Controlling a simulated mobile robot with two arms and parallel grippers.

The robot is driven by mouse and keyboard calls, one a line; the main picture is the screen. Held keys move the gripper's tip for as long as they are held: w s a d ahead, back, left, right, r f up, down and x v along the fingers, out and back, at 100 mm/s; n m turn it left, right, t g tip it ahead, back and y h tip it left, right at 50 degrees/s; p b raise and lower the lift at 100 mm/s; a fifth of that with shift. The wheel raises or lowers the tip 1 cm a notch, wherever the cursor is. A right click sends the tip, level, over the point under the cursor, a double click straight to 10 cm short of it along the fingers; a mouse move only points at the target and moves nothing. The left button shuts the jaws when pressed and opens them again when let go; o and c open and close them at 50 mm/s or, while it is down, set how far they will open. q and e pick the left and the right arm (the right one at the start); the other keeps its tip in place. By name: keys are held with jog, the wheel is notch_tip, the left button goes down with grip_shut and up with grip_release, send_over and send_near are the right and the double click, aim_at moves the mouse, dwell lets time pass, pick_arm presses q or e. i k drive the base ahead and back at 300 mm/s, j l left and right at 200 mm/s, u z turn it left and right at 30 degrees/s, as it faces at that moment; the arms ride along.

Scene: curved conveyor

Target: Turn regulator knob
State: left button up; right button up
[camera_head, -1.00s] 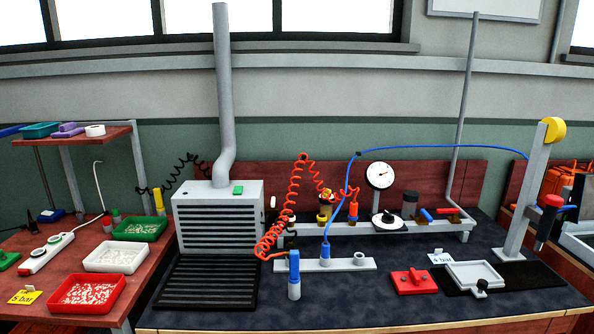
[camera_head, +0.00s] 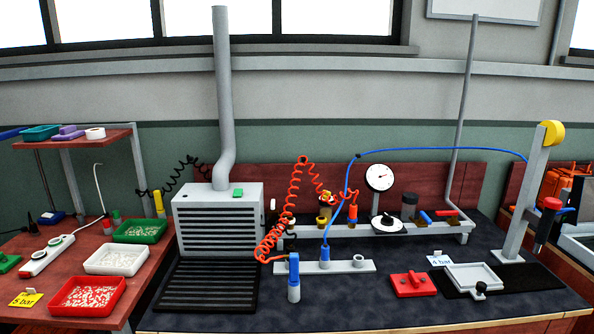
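A round white pressure gauge (camera_head: 379,177) with a dark needle stands above the grey rail (camera_head: 345,231) at the back of the bench. Under it is a regulator knob (camera_head: 388,221), dark on a white disc. A dark cylindrical bowl (camera_head: 409,205) stands right of the gauge. A blue lever (camera_head: 425,216) and an orange-brown one sit further right on the rail. Neither of my grippers is in view.
A grey slatted box (camera_head: 218,219) stands left. A coiled orange hose (camera_head: 294,195) and a blue hose (camera_head: 450,147) cross the rail area. A red block (camera_head: 412,284) and a grey tray (camera_head: 474,276) lie front right. The dark benchtop (camera_head: 350,302) is clear in front.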

aim_at(387, 220)
jog(key=i+l+z, duration=0.45)
jog(key=i+l, duration=0.75)
jog(key=i, duration=0.1)
